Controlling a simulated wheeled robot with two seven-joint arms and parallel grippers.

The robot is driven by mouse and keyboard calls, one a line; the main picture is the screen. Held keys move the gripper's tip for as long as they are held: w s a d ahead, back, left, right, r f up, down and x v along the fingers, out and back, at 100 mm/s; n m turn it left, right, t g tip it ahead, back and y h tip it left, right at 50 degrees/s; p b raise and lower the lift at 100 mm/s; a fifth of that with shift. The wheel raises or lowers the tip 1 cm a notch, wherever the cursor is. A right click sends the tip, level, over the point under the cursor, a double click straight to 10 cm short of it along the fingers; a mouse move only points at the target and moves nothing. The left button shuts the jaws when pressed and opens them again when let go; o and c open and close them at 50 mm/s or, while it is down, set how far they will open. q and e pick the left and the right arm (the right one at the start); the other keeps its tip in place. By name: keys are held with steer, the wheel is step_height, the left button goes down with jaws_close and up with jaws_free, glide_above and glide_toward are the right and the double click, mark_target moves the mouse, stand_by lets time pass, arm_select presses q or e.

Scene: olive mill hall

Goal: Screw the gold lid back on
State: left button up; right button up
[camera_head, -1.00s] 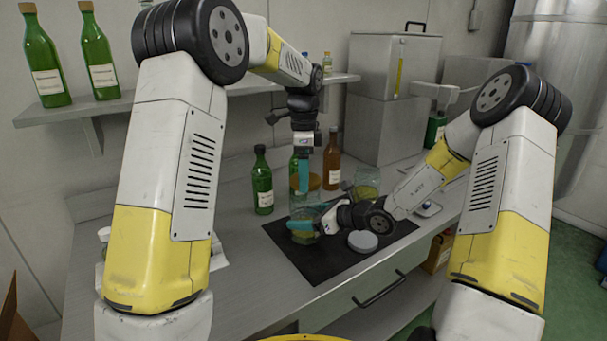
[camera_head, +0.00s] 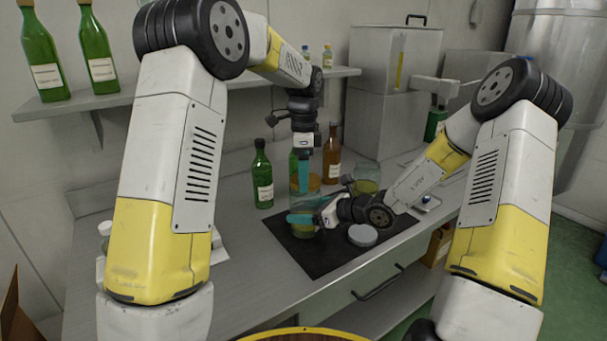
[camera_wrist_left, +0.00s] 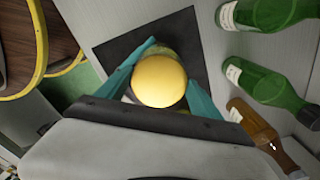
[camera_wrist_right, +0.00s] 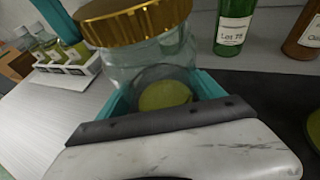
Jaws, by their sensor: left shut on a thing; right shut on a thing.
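The gold lid (camera_wrist_left: 159,80) lies between the teal fingers of my left gripper (camera_wrist_left: 165,75), which is shut on it from above. In the right wrist view the lid (camera_wrist_right: 137,20) is level over the mouth of a clear glass jar (camera_wrist_right: 150,65); whether its thread is engaged I cannot tell. The jar has yellow-green contents low inside. My right gripper (camera_wrist_right: 165,90) is shut on the jar from the side, below the lid. In the head view the jar (camera_head: 304,232) is over the dark mat (camera_head: 325,262), partly hidden by the fingers.
A grey round disc (camera_head: 362,235) lies on the mat right of the jar. Another jar (camera_head: 367,180) stands behind it. Green (camera_head: 262,180) and brown (camera_head: 332,158) bottles stand at the back. A white rack of small bottles (camera_wrist_right: 75,68) shows in the right wrist view.

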arm_select(q)
steer(key=shift+f, duration=0.5)
steer(key=m, duration=0.5)
steer(key=shift+w+m, duration=0.15)
steer(key=shift+m, duration=0.25)
steer(key=m, duration=0.5)
steer(key=shift+w, duration=0.1)
steer(key=m, duration=0.7)
steer(key=shift+d+f, duration=0.1)
steer(key=shift+d, duration=0.1)
steer(key=m, duration=0.6)
steer(key=shift+d, duration=0.15)
steer(key=o, duration=1.3)
